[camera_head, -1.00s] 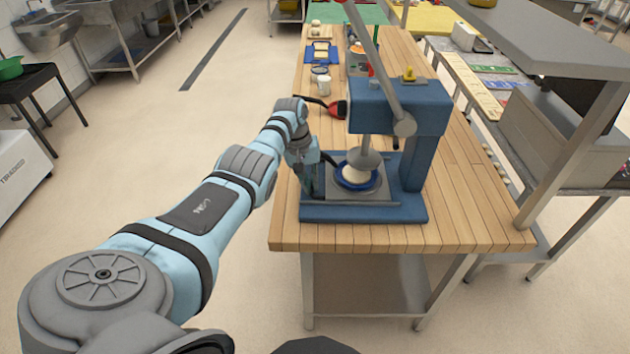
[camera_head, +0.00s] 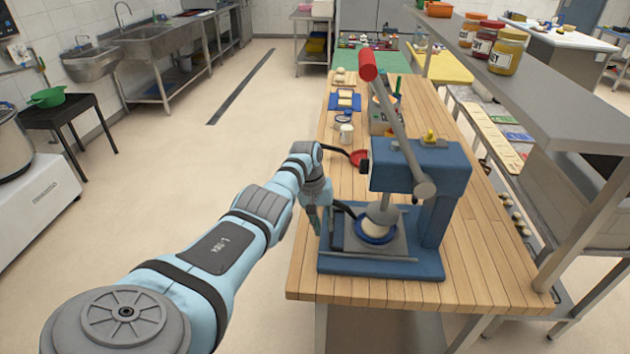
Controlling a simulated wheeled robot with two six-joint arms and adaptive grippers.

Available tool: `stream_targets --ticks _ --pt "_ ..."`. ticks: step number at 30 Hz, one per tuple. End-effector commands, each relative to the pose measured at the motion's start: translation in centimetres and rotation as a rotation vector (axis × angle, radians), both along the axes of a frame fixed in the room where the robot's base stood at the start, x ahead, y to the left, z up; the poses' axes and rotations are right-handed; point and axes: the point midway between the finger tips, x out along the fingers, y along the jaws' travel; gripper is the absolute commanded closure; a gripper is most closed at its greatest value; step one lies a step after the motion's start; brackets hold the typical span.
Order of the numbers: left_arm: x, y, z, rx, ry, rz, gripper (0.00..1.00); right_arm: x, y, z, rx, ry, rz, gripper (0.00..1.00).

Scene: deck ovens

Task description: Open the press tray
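The blue press (camera_head: 425,165) stands on the near part of the wooden table, its long lever (camera_head: 397,130) tipped with a red grip (camera_head: 367,65). Under the round pressing head (camera_head: 383,212) is the grey press tray (camera_head: 400,245) with a blue ring (camera_head: 377,235) and pale contents, partly hidden by the head. A dark curved handle (camera_head: 343,208) sticks out on the tray's left. My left gripper (camera_head: 322,226) points down at the press's left side, close to this handle. I cannot tell whether its fingers touch or hold it. My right gripper is out of view.
A metal shelf (camera_head: 545,105) with jars stands along the right. The floor to the left is open.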

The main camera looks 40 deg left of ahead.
Motion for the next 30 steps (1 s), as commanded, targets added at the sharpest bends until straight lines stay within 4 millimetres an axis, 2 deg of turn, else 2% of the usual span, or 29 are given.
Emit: stream_targets --ticks 1,5,13,30 --pt "-0.1 0.1 1.1 0.000 0.000 0.000 0.82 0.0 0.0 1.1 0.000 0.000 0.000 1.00" --pt "-0.2 0.3 2.3 0.000 -0.001 0.001 0.82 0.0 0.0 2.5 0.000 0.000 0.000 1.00" --pt "-0.5 0.7 4.7 0.000 -0.002 0.000 0.82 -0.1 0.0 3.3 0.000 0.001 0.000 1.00" --pt "-1.1 1.6 10.4 0.000 -0.002 0.000 0.82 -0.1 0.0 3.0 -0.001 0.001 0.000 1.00"
